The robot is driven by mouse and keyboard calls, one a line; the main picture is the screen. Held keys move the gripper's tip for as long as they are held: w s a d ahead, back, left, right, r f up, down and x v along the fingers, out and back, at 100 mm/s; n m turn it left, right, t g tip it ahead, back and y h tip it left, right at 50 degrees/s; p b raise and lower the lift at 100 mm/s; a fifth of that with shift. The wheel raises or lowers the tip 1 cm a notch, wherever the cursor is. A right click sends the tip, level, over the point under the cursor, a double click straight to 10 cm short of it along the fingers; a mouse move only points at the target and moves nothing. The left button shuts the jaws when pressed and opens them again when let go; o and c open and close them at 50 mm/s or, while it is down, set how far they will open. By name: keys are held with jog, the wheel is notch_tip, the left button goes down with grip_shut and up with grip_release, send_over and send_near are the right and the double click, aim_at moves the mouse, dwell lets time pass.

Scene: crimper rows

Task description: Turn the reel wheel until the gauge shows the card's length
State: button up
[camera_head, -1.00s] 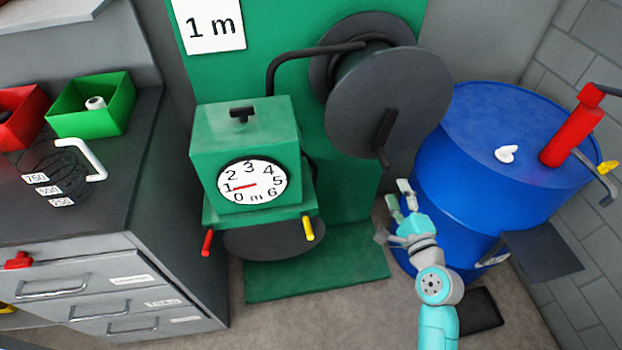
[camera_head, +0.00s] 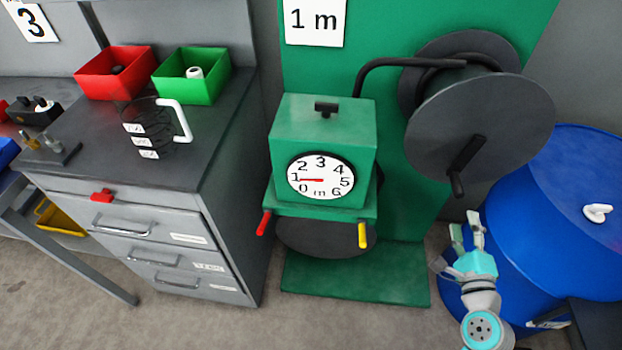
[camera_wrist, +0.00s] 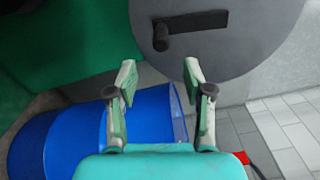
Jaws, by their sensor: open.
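The card (camera_head: 315,22) reads "1 m" and hangs on the green back panel. The round white gauge (camera_head: 320,177) sits on the front of a green box; its red needle points left at about 1. The dark grey reel wheel (camera_head: 480,115) is at the upper right, with a crank handle (camera_head: 456,184) hanging at its lower part. In the wrist view the wheel (camera_wrist: 235,50) and its handle (camera_wrist: 162,38) lie beyond the fingertips. My gripper (camera_head: 466,226) is open and empty, below the handle and apart from it.
A blue drum (camera_head: 560,210) stands at the right, close beside my gripper. A grey drawer cabinet (camera_head: 185,180) at the left bears a red bin (camera_head: 115,85), a green bin (camera_head: 178,90) and a clear jug (camera_head: 155,125). Open floor lies in front of the green stand (camera_head: 350,285).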

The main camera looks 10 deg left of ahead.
aim_at(454, 173)
dwell(0.4)
jog(key=w+n, duration=0.1)
jog(key=n, duration=0.5)
jog(key=w+n, duration=0.1)
jog(key=n, duration=0.5)
jog(key=w+n, duration=0.2)
jog(key=n, duration=0.5)
jog(key=shift+d+r, duration=0.15)
jog(key=shift+d, duration=0.15)
jog(key=w, duration=1)
jog(key=shift+w+d, duration=0.15)
jog(key=shift+w, duration=0.15)
grip_shut()
